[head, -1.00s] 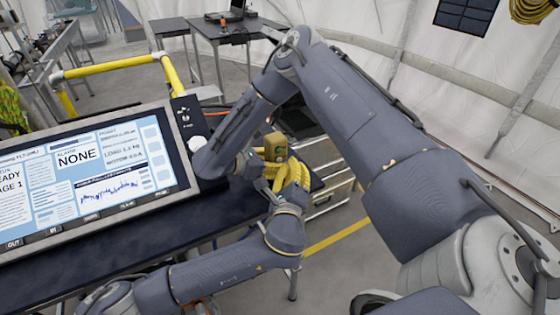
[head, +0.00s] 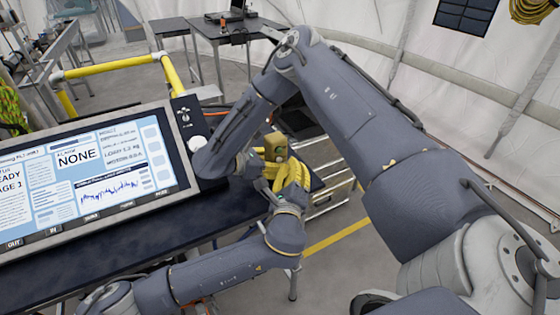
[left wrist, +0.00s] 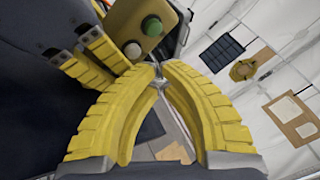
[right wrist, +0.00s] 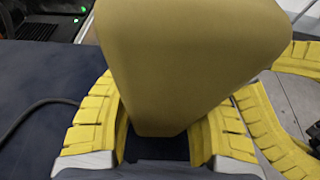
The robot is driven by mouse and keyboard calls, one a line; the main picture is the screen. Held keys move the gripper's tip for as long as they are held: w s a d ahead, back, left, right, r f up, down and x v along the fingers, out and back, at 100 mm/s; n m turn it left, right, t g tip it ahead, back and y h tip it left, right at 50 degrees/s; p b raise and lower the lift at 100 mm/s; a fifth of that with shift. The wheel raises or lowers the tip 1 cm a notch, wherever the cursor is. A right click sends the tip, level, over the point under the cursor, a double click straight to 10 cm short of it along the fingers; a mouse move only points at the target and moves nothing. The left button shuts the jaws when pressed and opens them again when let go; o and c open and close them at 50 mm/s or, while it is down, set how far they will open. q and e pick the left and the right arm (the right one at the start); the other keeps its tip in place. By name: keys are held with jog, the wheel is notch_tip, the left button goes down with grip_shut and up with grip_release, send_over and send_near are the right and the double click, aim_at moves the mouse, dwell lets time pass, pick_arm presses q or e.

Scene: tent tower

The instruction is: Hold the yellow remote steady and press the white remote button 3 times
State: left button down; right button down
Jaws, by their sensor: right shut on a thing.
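The yellow remote (head: 275,147) is held up above the right end of the dark table in the head view. In the left wrist view, the remote (left wrist: 136,20) shows a green button (left wrist: 152,25) and a white button (left wrist: 132,50). My right gripper (right wrist: 165,140) is shut on the remote, one finger on each side; the remote's back fills the middle of the right wrist view. My left gripper (left wrist: 157,72) is shut and empty, fingertips together beside the white button. I cannot tell whether they touch it. In the head view, its yellow fingers (head: 290,175) are just below the remote.
A large monitor (head: 90,175) stands on the dark table (head: 150,240) at the left. A white round knob (head: 197,144) is at its right. My right arm arches over the right side.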

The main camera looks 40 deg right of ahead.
pick_arm(q)
jog(key=shift+w, duration=1.35)
dwell(1.6)
jog(key=shift+s+a, duration=0.15)
jog(key=shift+s, duration=1.2)
jog(key=shift+s+a, duration=0.15)
jog(key=shift+s, duration=1.1)
jog(key=shift+s+a, duration=0.1)
jog(key=shift+s, duration=1.1)
jog(key=c, duration=2.1)
grip_release()
grip_shut()
